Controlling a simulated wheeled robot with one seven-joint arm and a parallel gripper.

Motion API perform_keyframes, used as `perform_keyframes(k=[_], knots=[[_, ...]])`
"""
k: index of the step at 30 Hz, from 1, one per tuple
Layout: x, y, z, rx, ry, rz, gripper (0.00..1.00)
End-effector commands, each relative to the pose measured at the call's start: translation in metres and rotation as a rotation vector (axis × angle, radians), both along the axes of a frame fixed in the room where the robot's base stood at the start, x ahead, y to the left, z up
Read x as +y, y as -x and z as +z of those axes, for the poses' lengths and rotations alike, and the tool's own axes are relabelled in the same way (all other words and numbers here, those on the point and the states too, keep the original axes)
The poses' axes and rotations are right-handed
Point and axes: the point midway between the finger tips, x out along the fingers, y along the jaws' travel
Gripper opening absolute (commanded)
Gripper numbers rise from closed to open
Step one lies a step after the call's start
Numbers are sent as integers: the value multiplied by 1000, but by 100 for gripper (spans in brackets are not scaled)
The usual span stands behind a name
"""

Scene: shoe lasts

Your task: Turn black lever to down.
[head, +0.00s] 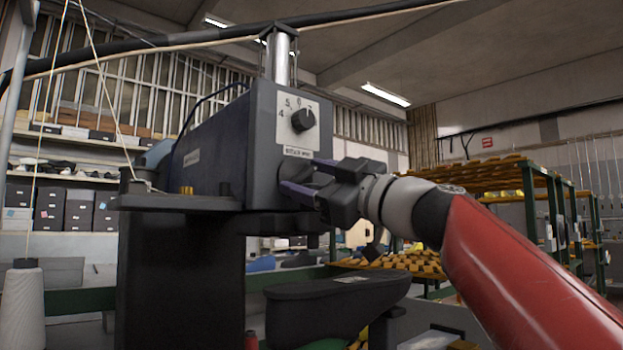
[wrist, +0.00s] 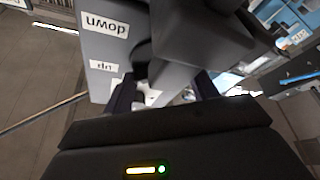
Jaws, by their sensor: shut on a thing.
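The machine (head: 262,140) has a dark grey housing with a dial on its front. My gripper (head: 303,178) is at the lower part of that front, its two fingers pointing at the face. In the wrist view the gripper (wrist: 163,92) has its fingers either side of a dark grey piece, the black lever (wrist: 172,80), and is shut on it. The lever's outline is partly hidden by the fingers, so its exact angle is hard to tell. A "down" label (wrist: 105,25) and an "up" label (wrist: 103,66) appear upside down beside it. The lever is hidden in the head view.
A black dial knob (head: 303,120) sits above the gripper. A dark shoe-shaped horn (head: 330,290) stands below it. A white thread cone (head: 22,305) is at the left. Racks with yellow lasts (head: 490,172) stand behind at the right.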

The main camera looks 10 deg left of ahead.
Motion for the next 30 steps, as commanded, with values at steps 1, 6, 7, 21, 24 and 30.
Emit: perform_keyframes(k=[1, 6, 7, 21, 24, 30], knots=[[0, 0, -1, 2, -1, 1, 35], [0, 1, -2, 25, -22, 0, 35], [0, 1, -2, 33, -30, 0, 35], [1, 2, -4, 297, -267, 0, 35], [2, 3, -2, 368, -330, 0, 35], [3, 4, 0, 509, -455, -1, 35]])
